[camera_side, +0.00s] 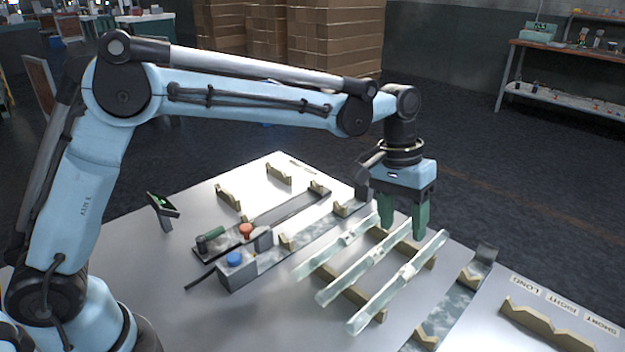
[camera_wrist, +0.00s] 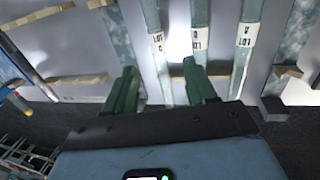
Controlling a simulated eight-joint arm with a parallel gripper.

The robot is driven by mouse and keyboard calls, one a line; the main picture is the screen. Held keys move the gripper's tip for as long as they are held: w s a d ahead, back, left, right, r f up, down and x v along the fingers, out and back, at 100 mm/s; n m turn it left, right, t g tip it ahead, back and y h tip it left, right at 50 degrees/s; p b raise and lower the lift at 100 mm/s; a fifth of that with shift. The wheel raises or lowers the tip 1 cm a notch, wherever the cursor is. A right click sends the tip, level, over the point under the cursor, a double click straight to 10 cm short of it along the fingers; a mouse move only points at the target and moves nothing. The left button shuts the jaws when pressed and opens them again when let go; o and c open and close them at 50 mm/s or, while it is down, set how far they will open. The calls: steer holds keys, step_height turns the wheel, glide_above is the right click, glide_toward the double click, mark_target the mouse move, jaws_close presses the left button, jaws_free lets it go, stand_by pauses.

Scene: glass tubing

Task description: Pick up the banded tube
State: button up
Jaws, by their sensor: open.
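Three pale green glass tubes lie side by side across two tan notched racks: a left tube (camera_side: 313,266), a middle tube (camera_side: 345,279) and a right tube (camera_side: 385,299). Each has a white band near its middle. In the wrist view the bands on the left tube (camera_wrist: 153,15), middle tube (camera_wrist: 200,12) and right tube (camera_wrist: 251,10) carry lettering, upside down. I cannot tell which one is meant. My gripper (camera_side: 402,230) is open and empty, pointing down above the tubes' far ends. In the wrist view the left tube shows between my fingers (camera_wrist: 160,70).
Tan notched supports (camera_side: 228,196) stand at the back left. A box with a blue button (camera_side: 235,259) and a red button (camera_side: 246,230) are left of the tubes. A notched tan rack (camera_side: 545,325) stands front right beside printed labels (camera_side: 560,303).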

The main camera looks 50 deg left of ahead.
mark_target(405, 268)
steer(key=f, duration=0.3)
steer(key=d+f, duration=0.1)
steer(key=f, duration=0.2)
steer(key=d+f, duration=0.1)
steer(key=f, duration=0.2)
steer(key=shift+d+f, duration=0.2)
jaws_close()
steer(key=shift+r, duration=0.1)
